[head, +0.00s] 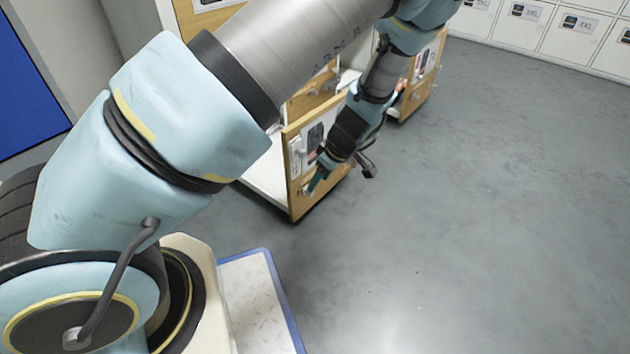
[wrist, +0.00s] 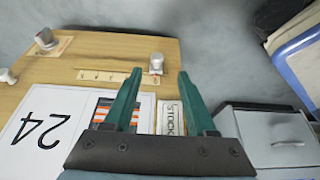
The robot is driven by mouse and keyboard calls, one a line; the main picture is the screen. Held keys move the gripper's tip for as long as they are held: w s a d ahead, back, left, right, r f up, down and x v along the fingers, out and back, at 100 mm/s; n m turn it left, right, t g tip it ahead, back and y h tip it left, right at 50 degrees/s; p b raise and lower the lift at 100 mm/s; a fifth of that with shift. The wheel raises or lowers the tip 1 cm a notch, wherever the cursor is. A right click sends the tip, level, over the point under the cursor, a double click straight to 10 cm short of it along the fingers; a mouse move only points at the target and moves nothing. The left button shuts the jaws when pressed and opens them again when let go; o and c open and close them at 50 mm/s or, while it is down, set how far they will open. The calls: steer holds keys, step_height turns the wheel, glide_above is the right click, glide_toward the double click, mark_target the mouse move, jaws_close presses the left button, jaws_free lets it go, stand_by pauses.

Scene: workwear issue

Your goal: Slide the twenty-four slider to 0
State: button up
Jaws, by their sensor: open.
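In the wrist view a wooden panel (wrist: 95,55) carries a white card with an upside-down 24 (wrist: 40,128). A pale slider strip (wrist: 100,76) with small marks runs across the panel; I cannot read the marks. A grey slider knob (wrist: 156,63) stands near the strip's right end. My gripper (wrist: 160,73) is open, with its green fingers apart; the knob appears between and just beyond the fingertips. I cannot tell whether they touch it. In the head view my gripper (head: 340,176) is at the front of the wooden panel (head: 299,205), and the knob is not clear.
A knob on a small plate (wrist: 45,40) and another knob (wrist: 6,76) are on the same panel. A grey drawer unit (wrist: 275,140) is at the right. White lockers (head: 570,38) line the back; the grey floor is clear.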

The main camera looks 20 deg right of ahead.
steer(key=p+v, duration=0.1)
steer(key=v, duration=0.3)
stand_by(0.4)
